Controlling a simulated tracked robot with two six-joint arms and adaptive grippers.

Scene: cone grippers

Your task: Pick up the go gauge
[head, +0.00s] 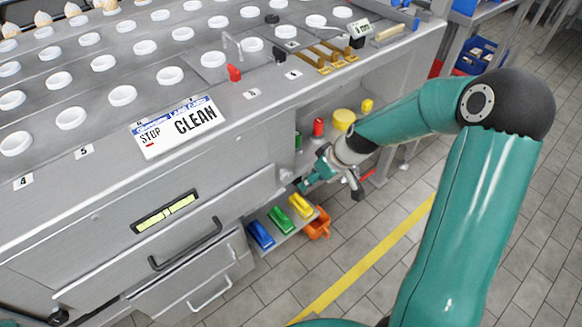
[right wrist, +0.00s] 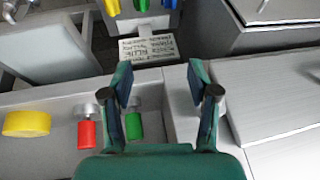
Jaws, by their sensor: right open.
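A green-handled plug gauge with a metal end, which I take to be the go gauge (right wrist: 134,126), lies in a grey shelf compartment in the right wrist view. It shows just inside my left-hand finger there, partly covered by it. In the head view a sliver of the green gauge (head: 298,141) shows at the shelf's left side. My right gripper (right wrist: 160,82) is open and empty, its fingers spread on either side of bare space. In the head view the right gripper (head: 306,184) is in front of the shelf, below the gauge. My left gripper is not in view.
A red gauge (right wrist: 87,134) and a yellow ring or disc (right wrist: 27,124) sit beside the green one. Blue (head: 260,234), green (head: 280,220) and yellow (head: 300,206) items stand on a lower shelf near an orange bin (head: 318,224). A steel drawer (head: 200,222) borders the left.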

